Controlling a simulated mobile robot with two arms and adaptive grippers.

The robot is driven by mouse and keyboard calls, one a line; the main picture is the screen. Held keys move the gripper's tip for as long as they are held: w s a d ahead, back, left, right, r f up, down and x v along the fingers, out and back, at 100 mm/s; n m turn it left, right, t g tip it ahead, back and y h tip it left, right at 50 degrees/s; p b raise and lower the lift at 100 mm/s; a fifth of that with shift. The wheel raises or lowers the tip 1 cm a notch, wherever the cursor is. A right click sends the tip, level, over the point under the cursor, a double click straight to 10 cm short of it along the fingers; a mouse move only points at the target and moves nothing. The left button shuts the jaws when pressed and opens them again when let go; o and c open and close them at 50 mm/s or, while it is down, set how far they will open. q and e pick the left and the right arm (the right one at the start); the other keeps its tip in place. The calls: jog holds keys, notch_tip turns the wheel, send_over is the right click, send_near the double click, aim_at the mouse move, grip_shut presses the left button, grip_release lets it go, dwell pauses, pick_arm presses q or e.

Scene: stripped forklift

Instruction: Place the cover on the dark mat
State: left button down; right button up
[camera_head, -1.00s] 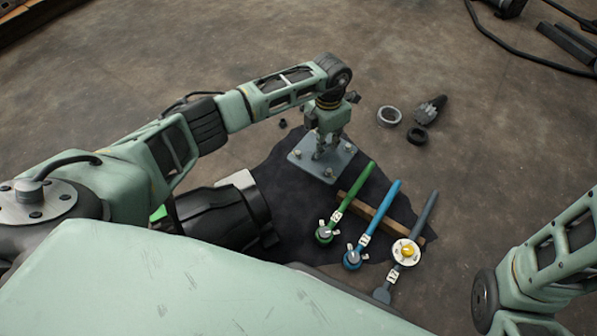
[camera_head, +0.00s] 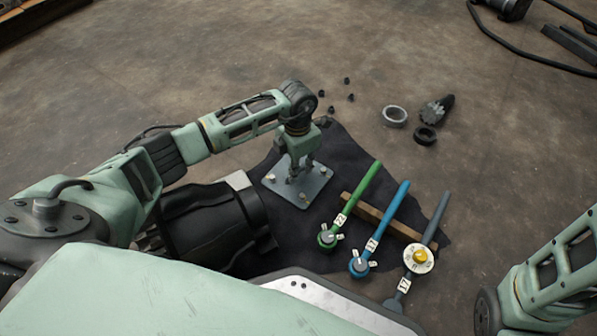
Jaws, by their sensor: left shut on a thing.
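The cover is a flat grey-blue plate (camera_head: 312,187) with several pale knobs near its corners. It is over the left part of the dark mat (camera_head: 325,226); I cannot tell whether it touches the mat. My left gripper (camera_head: 294,172) comes down on the plate from above and is shut on its middle; the fingertips hide the part they hold. My right arm shows at the right edge, but its gripper is out of view.
A green tool (camera_head: 352,202), a blue tool (camera_head: 385,220) and a grey tool (camera_head: 430,228) lean on a wooden strip (camera_head: 392,218) on the mat's right part. A grey ring (camera_head: 394,117), dark ring (camera_head: 425,135) and gear part (camera_head: 436,110) lie behind. Several small dark pieces lie nearby.

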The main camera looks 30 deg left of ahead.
pick_arm(q)
jog(key=shift+w+r, duration=0.1)
jog(key=c, duration=1.8)
grip_release()
jog(key=shift+c, duration=0.2)
notch_tip(320, 180, up, 12)
jog(key=p, duration=0.9)
jog(key=shift+a+p, duration=0.15)
jog(key=shift+p, duration=0.15)
